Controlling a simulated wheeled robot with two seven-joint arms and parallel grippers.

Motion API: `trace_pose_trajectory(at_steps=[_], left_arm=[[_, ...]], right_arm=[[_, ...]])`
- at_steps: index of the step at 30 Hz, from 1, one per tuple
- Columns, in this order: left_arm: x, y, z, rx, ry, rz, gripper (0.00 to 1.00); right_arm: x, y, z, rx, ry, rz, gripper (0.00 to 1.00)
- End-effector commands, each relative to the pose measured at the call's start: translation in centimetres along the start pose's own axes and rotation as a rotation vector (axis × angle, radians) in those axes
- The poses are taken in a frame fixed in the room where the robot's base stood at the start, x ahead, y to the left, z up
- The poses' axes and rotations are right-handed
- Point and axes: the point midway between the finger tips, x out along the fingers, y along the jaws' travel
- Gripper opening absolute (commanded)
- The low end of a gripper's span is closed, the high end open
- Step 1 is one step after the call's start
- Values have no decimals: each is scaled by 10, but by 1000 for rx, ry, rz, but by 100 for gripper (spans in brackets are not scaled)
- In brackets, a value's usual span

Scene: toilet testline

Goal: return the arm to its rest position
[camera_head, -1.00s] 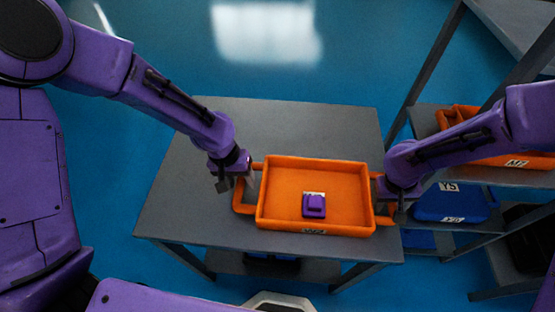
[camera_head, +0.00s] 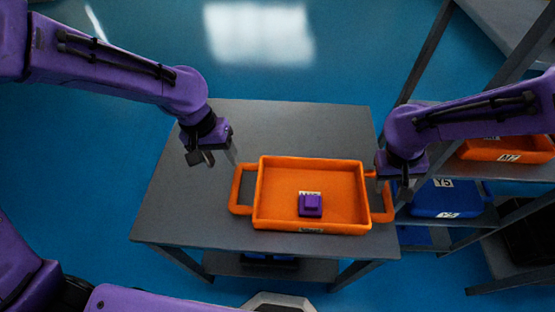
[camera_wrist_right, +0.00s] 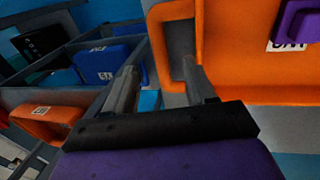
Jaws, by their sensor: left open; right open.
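My left gripper (camera_head: 217,157) is open and empty, above the table to the upper left of the orange tray's left handle and apart from it. My right gripper (camera_head: 388,190) is open near the tray's right handle; in the right wrist view its fingers (camera_wrist_right: 160,85) are spread with nothing held between them, close to the handle. The orange tray (camera_head: 260,195) rests on the grey table (camera_head: 190,215), with a purple block (camera_head: 310,206) inside. The tray also shows in the right wrist view (camera_wrist_right: 240,70).
A grey shelf rack (camera_head: 480,228) stands to the right, close to my right arm. It holds an orange bin (camera_head: 510,146) and a blue bin (camera_head: 440,200). Blue floor (camera_head: 80,170) is open left of the table. The table's back part is clear.

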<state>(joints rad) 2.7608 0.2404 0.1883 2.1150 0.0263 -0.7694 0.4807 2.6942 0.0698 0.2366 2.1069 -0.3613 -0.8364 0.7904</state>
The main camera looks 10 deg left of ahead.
Motion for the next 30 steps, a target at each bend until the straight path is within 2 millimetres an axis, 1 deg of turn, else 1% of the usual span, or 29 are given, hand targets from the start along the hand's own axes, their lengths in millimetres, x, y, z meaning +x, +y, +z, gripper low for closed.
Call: trace_pose_trajectory(at_steps=[1, 3, 6, 22, 24, 30], left_arm=[[0, 0, 0, 0, 0, 0, 55], [0, 0, 0, 0, 0, 0, 55], [0, 0, 0, 0, 0, 0, 55], [-1, 0, 0, 0, 0, 0, 55], [-11, 2, 0, 0, 1, 0, 55], [-56, 11, 0, 0, 0, 0, 55]], right_arm=[[-9, 0, 0, -1, 4, 1, 55], [-18, 0, 0, -1, 2, 1, 55], [-25, 0, 0, -1, 0, 0, 55], [-28, 0, 0, -1, -1, 0, 55], [-37, 2, 0, -1, 0, 0, 55], [-82, 12, 0, -1, -1, 0, 55]])
